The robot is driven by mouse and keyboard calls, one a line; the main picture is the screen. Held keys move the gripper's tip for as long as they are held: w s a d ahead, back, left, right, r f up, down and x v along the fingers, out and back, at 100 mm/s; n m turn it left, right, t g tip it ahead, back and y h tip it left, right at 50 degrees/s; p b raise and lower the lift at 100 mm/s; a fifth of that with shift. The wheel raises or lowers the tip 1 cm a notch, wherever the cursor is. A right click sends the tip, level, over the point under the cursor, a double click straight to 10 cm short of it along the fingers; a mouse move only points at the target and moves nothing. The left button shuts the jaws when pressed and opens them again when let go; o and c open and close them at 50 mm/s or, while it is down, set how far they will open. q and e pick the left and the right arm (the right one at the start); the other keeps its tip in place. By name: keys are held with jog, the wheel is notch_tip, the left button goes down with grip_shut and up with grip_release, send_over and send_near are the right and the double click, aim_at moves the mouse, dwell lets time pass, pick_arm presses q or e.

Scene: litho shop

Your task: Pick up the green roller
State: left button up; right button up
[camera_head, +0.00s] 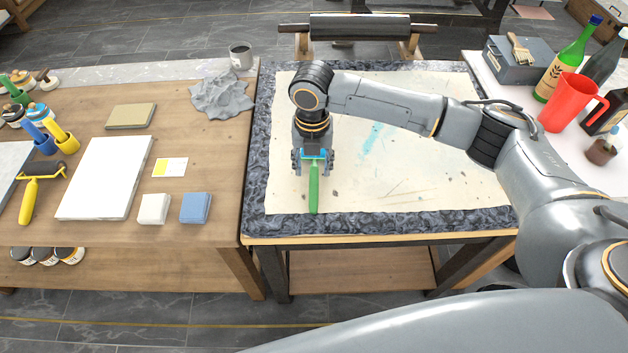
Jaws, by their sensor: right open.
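The green roller (314,190) lies on the cream sheet (420,185) on the press-like table. Its green handle points toward the front edge, and a light-blue part shows at its far end, under my gripper. My right gripper (313,164) reaches down over that far end. Its fingers are apart, one to each side of the roller near the top of the handle. I cannot tell whether they touch it. The roller's head is hidden behind the gripper. My left gripper is not in view.
A wooden table at left holds a white slab (106,178), a yellow roller (29,200), a crumpled grey cloth (222,95) and a grey cup (241,56). At right, a white table holds a red jug (572,103) and bottles. The sheet around the roller is mostly clear.

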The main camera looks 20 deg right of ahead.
aim_at(314, 179)
notch_tip(314, 179, down, 5)
jog(key=shift+d+f+p, duration=0.1)
jog(key=shift+d+p, duration=0.05)
jog(key=shift+p, duration=0.45)
grip_shut()
